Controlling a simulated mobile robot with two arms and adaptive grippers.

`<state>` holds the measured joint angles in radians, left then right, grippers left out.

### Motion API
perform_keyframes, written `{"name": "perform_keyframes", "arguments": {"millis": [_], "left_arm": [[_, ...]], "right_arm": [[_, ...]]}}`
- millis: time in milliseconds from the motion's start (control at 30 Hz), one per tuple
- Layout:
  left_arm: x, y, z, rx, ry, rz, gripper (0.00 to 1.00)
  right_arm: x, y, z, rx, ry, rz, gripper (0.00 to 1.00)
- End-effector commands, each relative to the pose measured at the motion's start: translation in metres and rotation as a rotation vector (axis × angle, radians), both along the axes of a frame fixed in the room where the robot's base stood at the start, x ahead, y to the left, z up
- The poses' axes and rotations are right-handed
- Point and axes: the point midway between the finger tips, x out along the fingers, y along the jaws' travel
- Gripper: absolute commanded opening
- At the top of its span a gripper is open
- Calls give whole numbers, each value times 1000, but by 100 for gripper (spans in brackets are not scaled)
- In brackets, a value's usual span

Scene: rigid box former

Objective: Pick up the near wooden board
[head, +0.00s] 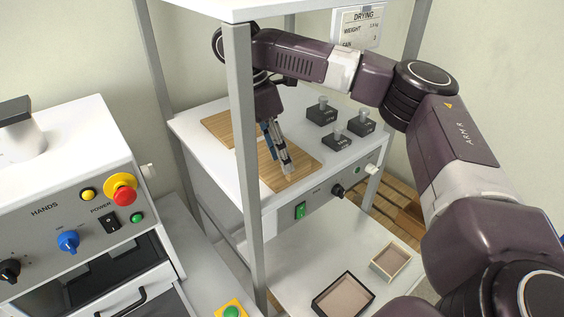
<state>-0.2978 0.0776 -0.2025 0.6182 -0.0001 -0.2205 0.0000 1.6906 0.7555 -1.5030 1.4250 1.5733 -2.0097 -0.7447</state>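The near wooden board (304,163) lies flat on the white top of the bench unit, close to its front edge. My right gripper (287,172) points down over this board from behind the grey frame post, with its fingertips at or just above the board's surface. I cannot tell whether the fingertips touch it or how far apart they are. The gripper and the post hide part of the board. A second wooden board (216,126) lies farther back and left on the same top. My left gripper is out of view.
Several black weights with knobs, one of them here (322,112), stand right of the boards. The grey post (243,150) rises in front of the bench. Two shallow trays (343,296) (390,262) sit on the lower shelf. A control machine (60,205) stands at left.

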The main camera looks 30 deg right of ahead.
Motion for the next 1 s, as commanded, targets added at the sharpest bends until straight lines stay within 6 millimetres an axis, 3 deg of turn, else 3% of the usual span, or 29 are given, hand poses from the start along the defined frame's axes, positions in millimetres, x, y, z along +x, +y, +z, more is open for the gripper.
{"name": "perform_keyframes", "arguments": {"millis": [100,233,533,867,1000], "left_arm": [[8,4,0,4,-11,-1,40],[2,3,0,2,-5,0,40],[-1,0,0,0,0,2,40],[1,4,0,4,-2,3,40],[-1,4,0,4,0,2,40]], "right_arm": [[-6,-5,-16,2,6,-1,39],[-9,-7,-26,1,3,-3,39],[-9,-7,-28,0,0,-4,39],[-9,-7,-29,0,0,-5,3],[-9,-7,-29,0,1,-5,0]]}}
